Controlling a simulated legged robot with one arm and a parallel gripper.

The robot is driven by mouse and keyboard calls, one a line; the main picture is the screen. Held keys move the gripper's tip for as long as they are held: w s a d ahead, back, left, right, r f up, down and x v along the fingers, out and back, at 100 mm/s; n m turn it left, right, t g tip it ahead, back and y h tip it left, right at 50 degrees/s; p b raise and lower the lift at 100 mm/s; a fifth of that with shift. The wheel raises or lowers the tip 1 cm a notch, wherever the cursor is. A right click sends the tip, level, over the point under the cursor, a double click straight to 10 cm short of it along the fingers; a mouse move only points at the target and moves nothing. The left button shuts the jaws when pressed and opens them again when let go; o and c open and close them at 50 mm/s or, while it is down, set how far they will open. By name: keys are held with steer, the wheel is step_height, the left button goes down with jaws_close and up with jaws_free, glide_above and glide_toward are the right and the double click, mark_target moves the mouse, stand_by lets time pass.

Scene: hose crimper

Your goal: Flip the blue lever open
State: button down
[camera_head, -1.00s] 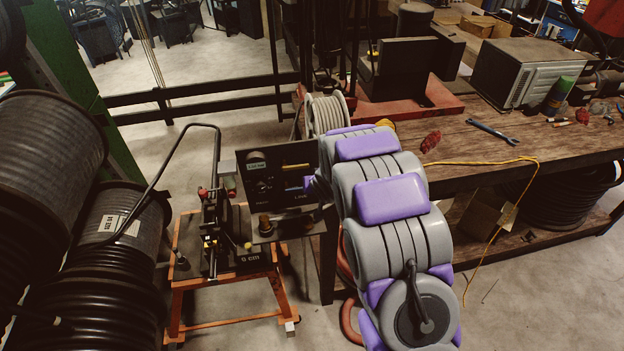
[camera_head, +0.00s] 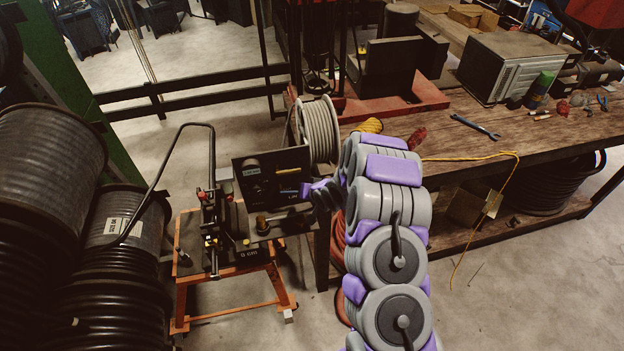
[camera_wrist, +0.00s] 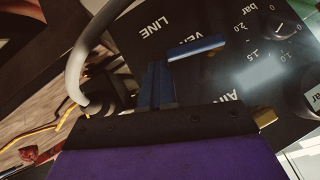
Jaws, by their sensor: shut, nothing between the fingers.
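The blue lever (camera_wrist: 197,47) lies across the lettering of the black valve panel (camera_wrist: 225,70) in the wrist view, near the words LINE and VENT, which appear upside down. My gripper's dark blue fingers (camera_wrist: 157,85) are shut and empty, close to the lever's left end. I cannot tell whether they touch it. In the head view the panel (camera_head: 248,192) stands on the orange-framed machine, and my gripper (camera_head: 306,189) is at its right edge. The lever is hard to make out there, being small and partly behind my gripper.
A grey hose reel (camera_head: 319,130) stands just behind my gripper. The wooden bench (camera_head: 470,150), with a wrench (camera_head: 475,126) and yellow cord, is to the right. Black hose coils (camera_head: 50,160) fill the left. Gauges with dials (camera_wrist: 279,28) are on the panel. Floor is clear in front.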

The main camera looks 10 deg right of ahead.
steer(key=shift+a+f+m+t+y+p, duration=0.25)
steer(key=shift+a+f+m+y+p, duration=0.25)
steer(key=shift+y, duration=0.45)
steer(key=shift+a+f+m+t+y+p, duration=0.25)
steer(key=shift+a+m+y+p, duration=0.3)
steer(key=shift+y, duration=0.45)
steer(key=shift+a+f+m+t+y+p, duration=0.2)
steer(key=shift+a+f+m+y+p, duration=0.35)
steer(key=shift+y, duration=0.4)
